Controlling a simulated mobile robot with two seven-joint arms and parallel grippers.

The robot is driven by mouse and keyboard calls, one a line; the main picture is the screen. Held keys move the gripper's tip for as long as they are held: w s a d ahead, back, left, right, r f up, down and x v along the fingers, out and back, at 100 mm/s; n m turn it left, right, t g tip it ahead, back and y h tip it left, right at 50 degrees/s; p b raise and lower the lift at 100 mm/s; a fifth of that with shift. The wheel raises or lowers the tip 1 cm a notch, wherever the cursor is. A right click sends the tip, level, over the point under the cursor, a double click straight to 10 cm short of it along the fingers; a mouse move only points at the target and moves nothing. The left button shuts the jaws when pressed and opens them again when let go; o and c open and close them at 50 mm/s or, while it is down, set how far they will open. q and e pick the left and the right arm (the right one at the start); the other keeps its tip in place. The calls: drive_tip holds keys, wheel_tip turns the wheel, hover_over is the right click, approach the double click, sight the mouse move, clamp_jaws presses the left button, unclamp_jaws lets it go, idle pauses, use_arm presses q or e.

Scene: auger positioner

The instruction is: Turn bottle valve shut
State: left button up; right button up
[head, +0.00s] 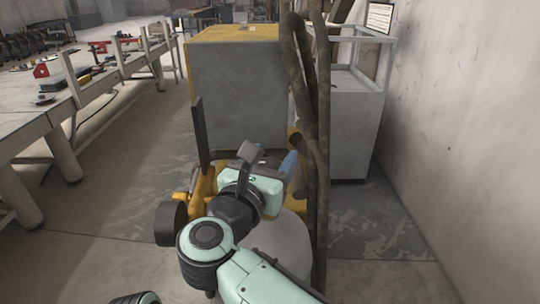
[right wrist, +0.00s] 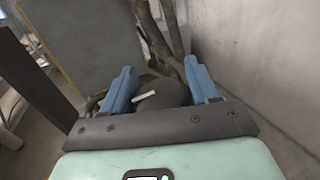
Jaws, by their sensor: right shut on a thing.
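My right gripper (right wrist: 162,84) has its two blue fingers spread wide on either side of a dark rounded part, which I take for the bottle valve (right wrist: 172,92). A short pale bar (right wrist: 145,97) shows by the left finger. In the head view my right gripper (head: 284,163) reaches forward at the yellow-framed machine, with one blue finger showing. The valve is hidden there behind the wrist. The bottle itself cannot be made out clearly. My left gripper is not in view.
A large grey cabinet (head: 238,92) with a yellow top stands ahead on the machine. Thick brown hoses (head: 318,130) hang just right of my gripper. A dark upright plate (head: 199,135) and a wheel (head: 171,222) are left. A workbench (head: 35,120) and wall (head: 455,130) flank the floor.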

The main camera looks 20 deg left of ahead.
idle(0.4)
drive_tip(key=o, duration=0.9)
drive_tip(key=shift+o, duration=0.2)
drive_tip(key=s+a, duration=0.1)
drive_tip(key=s, duration=1.2)
drive_tip(key=shift+s+a, duration=0.15)
drive_tip(key=shift+a, duration=0.2)
